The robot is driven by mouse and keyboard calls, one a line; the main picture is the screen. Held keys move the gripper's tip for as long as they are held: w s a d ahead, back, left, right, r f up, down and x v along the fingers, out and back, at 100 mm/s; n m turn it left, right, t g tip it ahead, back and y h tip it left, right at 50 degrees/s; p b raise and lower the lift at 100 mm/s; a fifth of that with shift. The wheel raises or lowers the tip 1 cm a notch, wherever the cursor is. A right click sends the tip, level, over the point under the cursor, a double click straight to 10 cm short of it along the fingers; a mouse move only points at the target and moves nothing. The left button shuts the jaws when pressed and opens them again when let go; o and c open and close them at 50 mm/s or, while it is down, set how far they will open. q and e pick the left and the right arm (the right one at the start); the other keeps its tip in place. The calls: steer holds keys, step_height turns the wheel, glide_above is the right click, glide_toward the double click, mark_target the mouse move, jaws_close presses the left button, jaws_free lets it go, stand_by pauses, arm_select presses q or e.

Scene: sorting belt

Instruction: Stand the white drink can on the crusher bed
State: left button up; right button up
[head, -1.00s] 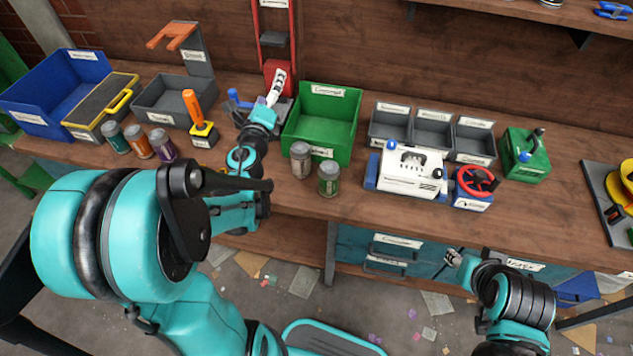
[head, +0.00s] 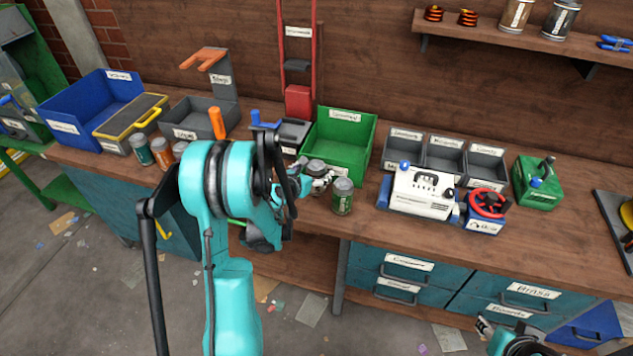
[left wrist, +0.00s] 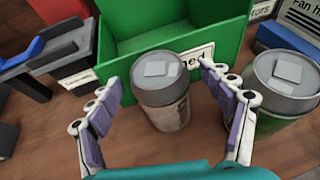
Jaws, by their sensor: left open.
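The white drink can (left wrist: 162,95) stands upright on the bench, with a grey top and pale sides. In the head view its top (head: 315,165) shows behind my left gripper (head: 318,183), which hides part of it. In the left wrist view my left gripper (left wrist: 165,100) is open, one finger on each side of the can, with a gap visible at the left finger. The crusher (head: 298,100) has a tall red frame, and its dark bed (head: 291,134) is low behind the gripper, partly hidden. My right gripper (head: 484,326) is low at the bottom edge, its fingers unclear.
A green can (head: 343,198) stands close on the right, also in the left wrist view (left wrist: 285,95). A green bin (head: 368,150) is just behind. Other cans (head: 140,150) stand at left. A white machine (head: 422,195) is to the right.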

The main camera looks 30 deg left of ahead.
arm_select(q)
steer(key=shift+w+f, duration=0.3)
steer(key=shift+w, duration=0.35)
steer(key=shift+r, duration=0.1)
steer(key=c, duration=1)
steer(key=shift+o, duration=0.2)
